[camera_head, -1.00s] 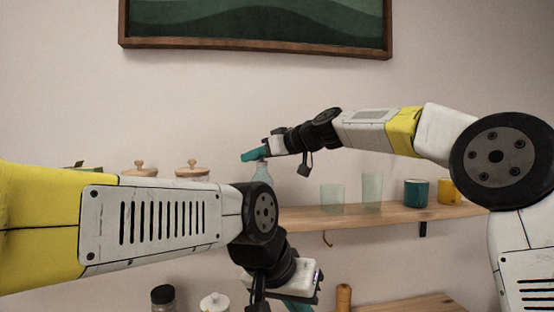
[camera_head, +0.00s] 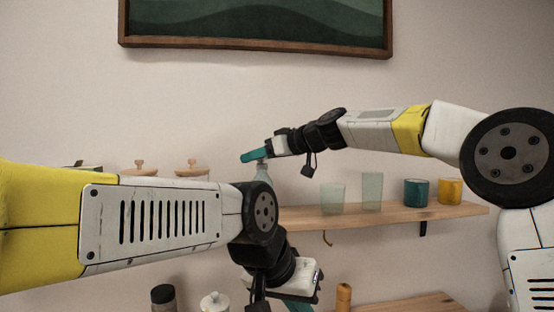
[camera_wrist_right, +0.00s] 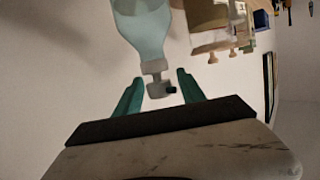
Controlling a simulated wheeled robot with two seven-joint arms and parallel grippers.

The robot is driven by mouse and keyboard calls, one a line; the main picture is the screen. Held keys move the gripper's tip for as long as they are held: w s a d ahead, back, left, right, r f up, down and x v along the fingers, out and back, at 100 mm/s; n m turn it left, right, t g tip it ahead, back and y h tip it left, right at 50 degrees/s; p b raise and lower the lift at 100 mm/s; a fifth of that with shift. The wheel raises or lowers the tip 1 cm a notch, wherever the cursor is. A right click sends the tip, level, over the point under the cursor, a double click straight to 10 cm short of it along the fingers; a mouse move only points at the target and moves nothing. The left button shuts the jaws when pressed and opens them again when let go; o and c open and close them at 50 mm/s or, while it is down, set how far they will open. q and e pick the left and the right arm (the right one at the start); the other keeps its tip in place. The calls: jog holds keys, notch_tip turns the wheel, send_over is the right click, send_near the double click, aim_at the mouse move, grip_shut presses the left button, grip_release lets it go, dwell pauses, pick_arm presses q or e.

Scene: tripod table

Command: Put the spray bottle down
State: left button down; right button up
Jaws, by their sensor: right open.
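The spray bottle (camera_head: 263,173), pale and translucent, stands upright at the left end of the visible part of the wooden shelf (camera_head: 400,216); its base is hidden behind my left arm. My right gripper (camera_head: 254,155) is at the bottle's top, its teal fingers pointing left. In the right wrist view the bottle (camera_wrist_right: 143,28) has its grey spray head (camera_wrist_right: 157,88) between the fingertips of the open right gripper (camera_wrist_right: 160,92), with gaps on both sides. My left gripper (camera_head: 299,306) points down at the bottom edge, its fingers mostly cut off.
Two clear glasses (camera_head: 372,192), a teal mug (camera_head: 416,193) and a yellow mug (camera_head: 450,191) stand on the shelf to the right. Jars with wooden lids (camera_head: 192,169) are at the left. Below are a dark-lidded jar (camera_head: 163,298), a white-lidded jar (camera_head: 214,302) and a wooden surface (camera_head: 420,304).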

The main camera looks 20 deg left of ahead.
jog(key=v, duration=1.1)
jog(key=s+d+f+m+t+h, duration=0.1)
jog(key=s+d+f+m+h, duration=0.3)
jog(key=d, duration=0.9)
jog(key=s+d+f+m+t+h, duration=0.1)
jog(key=s+d+f+m+h, duration=0.3)
jog(key=s+d+f, duration=0.7)
jog(key=s+d+f+m+t+h, duration=0.1)
jog(key=s+d+f+m+h, duration=0.3)
jog(key=d+f, duration=0.8)
jog(key=s+d+m, duration=0.2)
jog(key=s+d, duration=0.1)
jog(key=shift+m, duration=0.3)
jog(key=shift+s+f, duration=0.1)
jog(key=shift+s, duration=0.05)
